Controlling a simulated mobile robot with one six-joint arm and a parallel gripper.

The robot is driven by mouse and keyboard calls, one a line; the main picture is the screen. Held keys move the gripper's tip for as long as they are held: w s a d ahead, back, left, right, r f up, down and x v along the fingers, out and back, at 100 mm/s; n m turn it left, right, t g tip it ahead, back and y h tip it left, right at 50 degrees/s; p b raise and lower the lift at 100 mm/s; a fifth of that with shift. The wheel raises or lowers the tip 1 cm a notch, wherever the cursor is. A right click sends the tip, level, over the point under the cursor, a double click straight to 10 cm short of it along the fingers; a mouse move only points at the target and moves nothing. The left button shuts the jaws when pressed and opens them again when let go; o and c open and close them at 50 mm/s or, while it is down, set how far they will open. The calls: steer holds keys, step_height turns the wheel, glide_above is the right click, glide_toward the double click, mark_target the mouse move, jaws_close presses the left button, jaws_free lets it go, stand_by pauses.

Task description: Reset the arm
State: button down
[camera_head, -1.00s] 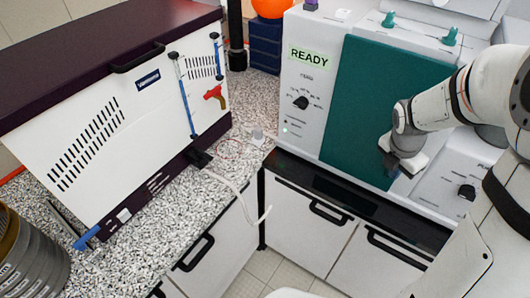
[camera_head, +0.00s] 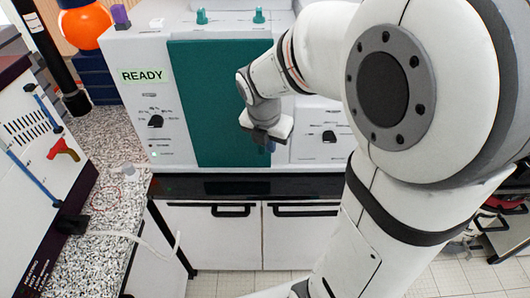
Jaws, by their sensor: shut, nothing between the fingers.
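My arm fills the right half of the view, bent at the elbow. My gripper (camera_head: 268,143) hangs at the end of the wrist, in front of the right edge of the machine's teal door (camera_head: 205,110). It looks small and dark, and its fingers are shut with nothing visible between them. The machine (camera_head: 150,85) is white with a green READY label at its upper left. Its teal door is closed. I cannot tell how far the gripper is from the machine's front.
A speckled counter (camera_head: 105,165) with a cable lies to the left, beside a white cabinet-like device (camera_head: 25,130) with a red handle. Tiled floor shows below.

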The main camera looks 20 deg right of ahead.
steer(key=v, duration=0.3)
steer(key=shift+s+d+r, duration=0.2)
steer(key=shift+s+r, duration=0.1)
steer(key=shift+r, duration=0.1)
steer(key=s+a+f+m+y+b, duration=0.1)
steer(key=s+m, duration=0.5)
steer(key=m, duration=0.7)
steer(key=s+f+m+t+y+b, duration=0.1)
steer(key=s+f+m+b, duration=0.3)
steer(key=m, duration=1)
steer(key=s+b, duration=0.1)
steer(key=s, duration=0.2)
steer(key=shift+s+a, duration=0.2)
steer(key=shift+a, duration=0.2)
